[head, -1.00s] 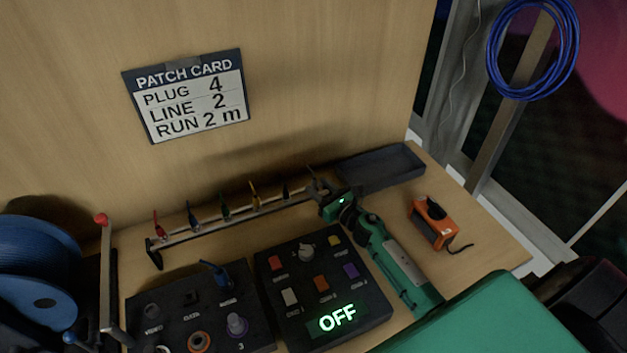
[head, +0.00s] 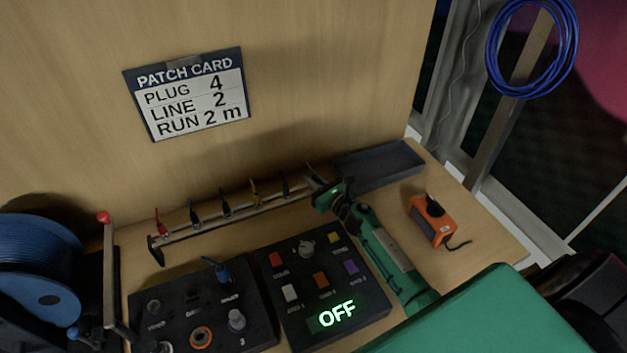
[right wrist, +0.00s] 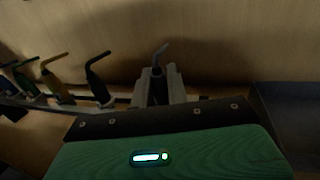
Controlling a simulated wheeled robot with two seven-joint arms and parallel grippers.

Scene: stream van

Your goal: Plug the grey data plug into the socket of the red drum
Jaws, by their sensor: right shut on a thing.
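My right gripper (head: 314,180) is at the right end of the plug rack (head: 240,217), its arm reaching in from the lower right. In the right wrist view its fingers (right wrist: 158,88) are shut on a dark grey plug (right wrist: 157,92) with a bent grey lead at its top. The plug is upright between the fingers; its lower end is hidden. In the head view it is too small to make out. No red drum shows; the drum (head: 38,262) at the left is blue, with a red-knobbed crank beside it. My left gripper is not in view.
Several coloured plugs stand along the rack left of my gripper, a black one (right wrist: 98,80) nearest. A dark tray (head: 380,165) lies right of it. An orange device (head: 430,220), a socket panel (head: 175,290) and a button panel (head: 290,262) reading OFF stand in front.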

